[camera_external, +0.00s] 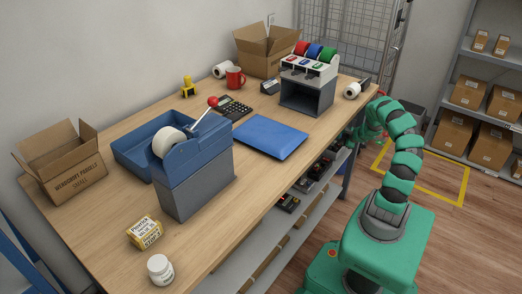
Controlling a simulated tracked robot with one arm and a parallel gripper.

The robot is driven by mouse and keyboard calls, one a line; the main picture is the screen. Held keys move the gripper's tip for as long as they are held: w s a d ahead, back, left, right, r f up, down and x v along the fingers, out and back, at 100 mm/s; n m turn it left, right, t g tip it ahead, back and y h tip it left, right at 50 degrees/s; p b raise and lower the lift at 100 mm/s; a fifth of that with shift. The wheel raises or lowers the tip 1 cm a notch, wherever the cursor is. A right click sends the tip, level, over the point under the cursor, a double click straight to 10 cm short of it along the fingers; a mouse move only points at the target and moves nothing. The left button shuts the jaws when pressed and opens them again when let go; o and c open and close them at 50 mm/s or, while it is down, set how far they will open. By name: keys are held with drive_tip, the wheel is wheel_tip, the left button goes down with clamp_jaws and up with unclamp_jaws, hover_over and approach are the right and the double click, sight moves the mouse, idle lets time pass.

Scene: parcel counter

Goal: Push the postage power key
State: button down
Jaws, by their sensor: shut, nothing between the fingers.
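A grey and white machine (308,93) stands at the far end of the counter. It has red, green and blue rolls on top and small coloured keys (303,63) on its sloped front. Any labels on the keys are too small to read, so I cannot tell which one is the postage power key. My gripper (363,133) is at the end of the green arm, low beside the counter's right edge. It is small in view, shut and empty, and apart from the machine.
A blue dispenser with a red-knobbed lever (190,150) stands nearer on the counter (110,216). A blue pad (270,137), a calculator (232,107), a red mug (235,77), a white roll (352,90) and open boxes (64,163) lie around. Floor is clear right of my base.

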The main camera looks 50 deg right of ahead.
sight(340, 146)
idle(0.5)
drive_tip(key=shift+r+p, duration=0.3)
drive_tip(key=shift+p, duration=0.2)
wheel_tip(340, 146, up, 6)
drive_tip(key=p, duration=0.5)
drive_tip(key=shift+r, duration=0.1)
